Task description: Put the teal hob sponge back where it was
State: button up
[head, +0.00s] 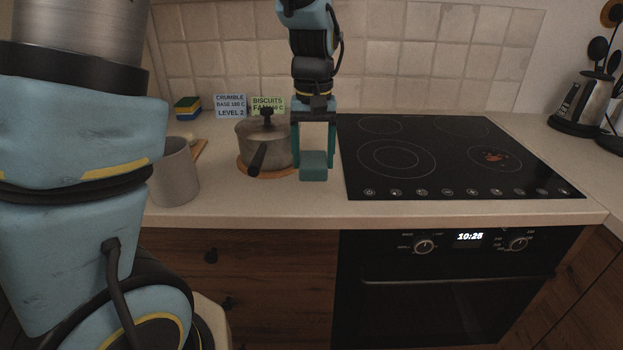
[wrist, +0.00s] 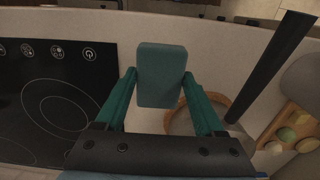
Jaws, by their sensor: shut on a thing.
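The teal hob sponge (head: 314,167) is a small block held between the fingertips of my gripper (head: 314,160), between the pot and the hob. In the wrist view the sponge (wrist: 161,75) sits between the two teal fingers of my gripper (wrist: 160,88), with pale worktop behind it. My gripper points down and is shut on the sponge. I cannot tell for sure whether the sponge touches the worktop.
A lidded pot (head: 262,145) stands on a round wooden mat (head: 243,172) just left of my gripper, its handle jutting forward. A grey mug (head: 176,172), a stack of coloured sponges (head: 187,107) and two note cards (head: 231,105) are further left. A kettle (head: 581,105) stands far right.

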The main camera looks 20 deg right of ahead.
aim_at(313, 161)
jog(key=shift+f+p, duration=0.4)
jog(key=shift+f, duration=2.55)
jog(key=shift+f, duration=0.1)
jog(key=o, duration=1.3)
notch_tip(313, 161, up, 12)
jog(key=shift+r+b, duration=0.15)
jog(key=shift+b, duration=0.6)
